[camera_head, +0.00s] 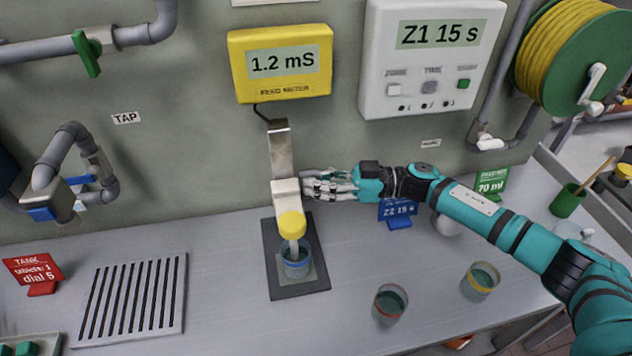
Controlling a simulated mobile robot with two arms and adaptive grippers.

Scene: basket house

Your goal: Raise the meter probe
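The meter probe (292,226) has a yellow head and hangs from a white carriage (286,190) on an upright metal post (280,150). Its lower end is down in a clear cup (296,264) with a blue rim and dark liquid. The cup stands on a dark base plate (275,284). The yellow feed meter (279,62) above reads 1.2 mS. My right gripper (308,184) is at the right side of the carriage, fingers pointing left. I cannot tell whether it touches the carriage or how far it is closed. My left gripper is out of view.
A red-rimmed cup (390,302) and a yellow-rimmed cup (480,281) stand at the front right. A blue sign (398,211) and a green sign (491,186) stand behind. A drain grate (132,296) and a red sign (34,272) are at the left. The counter between grate and base plate is clear.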

